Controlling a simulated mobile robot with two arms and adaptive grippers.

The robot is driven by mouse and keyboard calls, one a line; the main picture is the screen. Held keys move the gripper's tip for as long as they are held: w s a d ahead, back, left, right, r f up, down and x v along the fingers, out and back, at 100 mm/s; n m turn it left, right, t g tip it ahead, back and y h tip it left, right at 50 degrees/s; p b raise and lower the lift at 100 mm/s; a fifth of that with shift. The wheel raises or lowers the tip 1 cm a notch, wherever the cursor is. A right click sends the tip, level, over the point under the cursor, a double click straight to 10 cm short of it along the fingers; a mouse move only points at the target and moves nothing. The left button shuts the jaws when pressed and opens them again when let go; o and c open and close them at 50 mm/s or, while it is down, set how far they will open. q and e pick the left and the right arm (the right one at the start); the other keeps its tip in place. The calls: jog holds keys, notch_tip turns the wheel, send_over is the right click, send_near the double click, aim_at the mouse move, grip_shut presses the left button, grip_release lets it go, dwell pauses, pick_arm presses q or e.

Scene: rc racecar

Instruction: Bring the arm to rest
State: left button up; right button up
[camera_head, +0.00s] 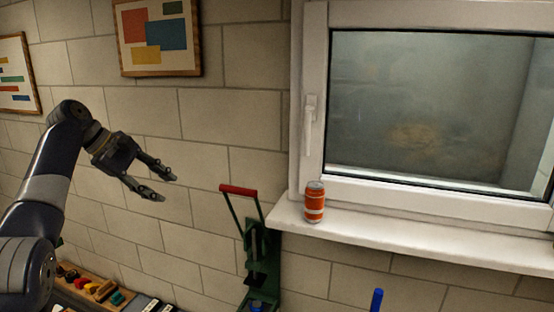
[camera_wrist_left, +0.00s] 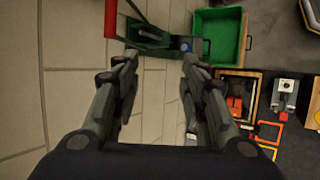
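My left arm (camera_head: 45,190) comes in from the left in the head view, raised in front of the brick wall. Its gripper (camera_head: 160,185) points right and slightly down, with the two fingers apart and nothing between them. In the left wrist view the left gripper (camera_wrist_left: 158,62) also shows both fingers spread, with only wall and background between them. It touches nothing that I can see. My right gripper is in neither view.
An orange can (camera_head: 314,203) stands on the white windowsill (camera_head: 400,222). A green press with a red handle (camera_head: 238,190) stands below and left of it. A green bin (camera_wrist_left: 222,38) shows in the left wrist view. Small coloured items lie on a wooden tray (camera_head: 85,291) at lower left.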

pick_arm(q)
notch_tip(320, 180, down, 46)
jog(key=s+m+g+y+b, duration=0.1)
jog(key=s+m+y+b, duration=0.1)
jog(key=y+b, duration=0.25)
jog(key=s+a+f+m+g+b, duration=0.1)
jog(key=s+f, duration=0.4)
jog(key=f, duration=0.4)
jog(key=s+f+m+b, duration=0.15)
jog(key=s+f, duration=0.25)
jog(key=f, duration=0.4)
jog(key=s+d+f+m+y+b, duration=0.2)
jog(key=s+f+m+b, duration=0.25)
jog(key=s+f, duration=1.85)
jog(key=s+d+f+m+b, duration=0.1)
jog(key=s+f+m, duration=0.1)
jog(key=s, duration=0.8)
jog(key=s+d+f+m+g, duration=0.1)
jog(key=s+f, duration=0.4)
jog(key=s, duration=0.5)
jog(key=s+d+f+m+b, duration=0.1)
jog(key=s+d+f+m, duration=0.2)
jog(key=s, duration=0.7)
jog(key=shift+f+b, duration=0.25)
jog(key=shift+b, duration=0.05)
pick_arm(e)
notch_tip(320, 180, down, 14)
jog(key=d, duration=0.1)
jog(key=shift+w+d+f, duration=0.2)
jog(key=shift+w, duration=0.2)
